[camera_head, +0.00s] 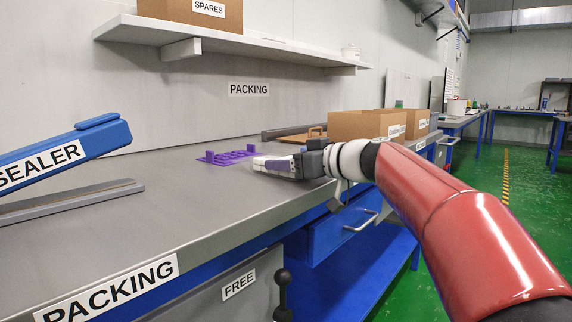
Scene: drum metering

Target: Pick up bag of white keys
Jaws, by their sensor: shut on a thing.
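My gripper (288,166) is low over the grey packing bench, at the end of my red arm reaching in from the right. It is shut on a small whitish thing (262,162) that shows at its tip, which looks like the bag of white keys. A purple patch shows by the fingers; I cannot tell whether it is part of the bag or of the gripper. The fingers hide most of the bag. I cannot tell whether it touches the bench.
A purple rack (226,157) lies just left of my gripper. Cardboard boxes (357,125) stand behind it on the bench (190,205). A blue sealer (65,155) is at the left. A shelf (225,43) with a SPARES box (190,12) hangs above.

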